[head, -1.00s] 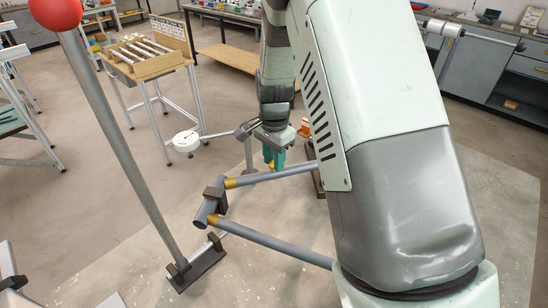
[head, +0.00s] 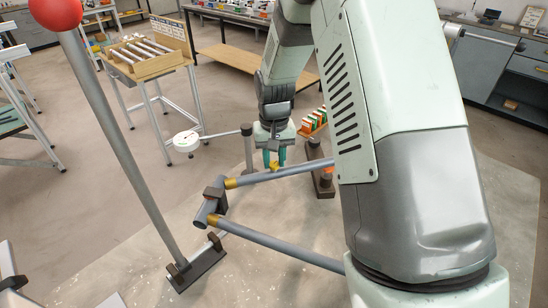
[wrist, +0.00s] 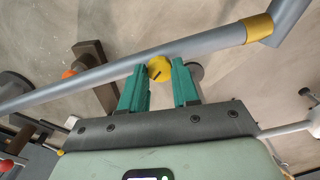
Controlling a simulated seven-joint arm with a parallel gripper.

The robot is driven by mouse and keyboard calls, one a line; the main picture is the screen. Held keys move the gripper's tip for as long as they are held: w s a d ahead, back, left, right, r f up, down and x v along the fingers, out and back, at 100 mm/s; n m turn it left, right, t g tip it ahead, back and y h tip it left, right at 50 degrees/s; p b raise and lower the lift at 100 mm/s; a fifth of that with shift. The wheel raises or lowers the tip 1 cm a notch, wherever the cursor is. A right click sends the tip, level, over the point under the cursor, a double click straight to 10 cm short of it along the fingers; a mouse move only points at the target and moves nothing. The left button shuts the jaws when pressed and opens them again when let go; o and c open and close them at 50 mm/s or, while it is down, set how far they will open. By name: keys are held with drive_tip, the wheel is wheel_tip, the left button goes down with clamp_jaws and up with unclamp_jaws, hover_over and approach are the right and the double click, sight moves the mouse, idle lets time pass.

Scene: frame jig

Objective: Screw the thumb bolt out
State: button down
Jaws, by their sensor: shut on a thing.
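The thumb bolt (wrist: 159,68) shows a round yellow head with a dark slot in the wrist view. It sits at the edge of a long grey frame tube (wrist: 205,45). My gripper (wrist: 160,72) has green fingers on both sides of the bolt head and is shut on it. In the head view my gripper (head: 274,160) points down beside the far end of the upper tube (head: 290,169), with the yellow bolt (head: 275,167) small at its fingertips. How far the bolt sits in its hole is hidden.
A lower tube (head: 285,246) meets the corner with yellow bands. A tall post (head: 125,150) with a red ball (head: 55,12) stands left. A white dial (head: 186,141) is on an arm left of my gripper. A dark stand (head: 326,183) is right of it.

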sight(274, 164)
drive_tip(key=n, duration=0.6)
drive_tip(key=shift+n, duration=0.3)
drive_tip(key=n, duration=0.5)
drive_tip(key=shift+n, duration=0.3)
drive_tip(key=shift+f, duration=0.1)
drive_tip(key=c, duration=0.8)
unclamp_jaws()
wheel_tip(274, 164, up, 11)
